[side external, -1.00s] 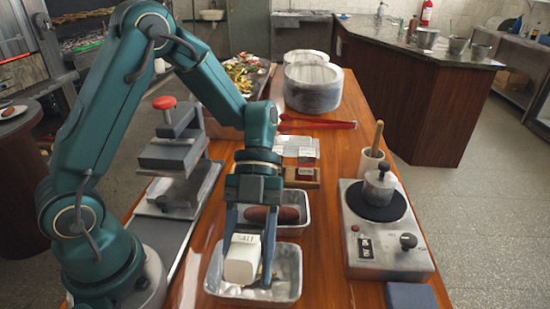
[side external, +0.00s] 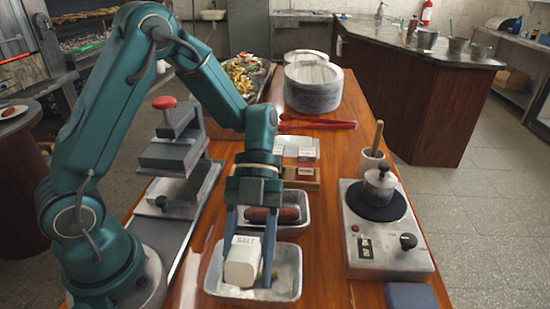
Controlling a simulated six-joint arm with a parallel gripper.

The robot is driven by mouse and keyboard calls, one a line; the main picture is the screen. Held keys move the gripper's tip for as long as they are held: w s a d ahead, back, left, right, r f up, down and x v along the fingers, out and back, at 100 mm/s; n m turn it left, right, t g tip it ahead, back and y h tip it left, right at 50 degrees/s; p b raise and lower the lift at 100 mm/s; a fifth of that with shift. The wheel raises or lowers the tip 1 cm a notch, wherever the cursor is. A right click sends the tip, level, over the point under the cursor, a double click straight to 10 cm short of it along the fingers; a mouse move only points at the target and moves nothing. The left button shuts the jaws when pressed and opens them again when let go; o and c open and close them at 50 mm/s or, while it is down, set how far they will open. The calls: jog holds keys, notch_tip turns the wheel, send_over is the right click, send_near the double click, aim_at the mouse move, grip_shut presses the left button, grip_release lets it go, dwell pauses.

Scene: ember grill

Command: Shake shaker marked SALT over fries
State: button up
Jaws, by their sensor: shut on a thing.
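The white shaker marked SALT (side external: 243,260) is held tilted between the fingers of my gripper (side external: 250,250), with its lettering facing up toward the camera. It is over the near metal tray (side external: 286,291).
A second metal tray with a sausage (side external: 289,214) lies just behind. A small rack with other shakers (side external: 302,173) stands beyond it. Red tongs (side external: 318,125) lie farther back. A hotplate (side external: 388,245) is on the right, a press (side external: 172,147) on the left.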

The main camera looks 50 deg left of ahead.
aim_at(247, 238)
notch_tip(247, 238, up, 2)
jog(key=shift+r, duration=0.15)
jog(key=shift+f, duration=1.6)
notch_tip(247, 238, up, 3)
jog(key=shift+r, duration=0.15)
jog(key=shift+f, duration=1.7)
jog(key=shift+r, duration=2.55)
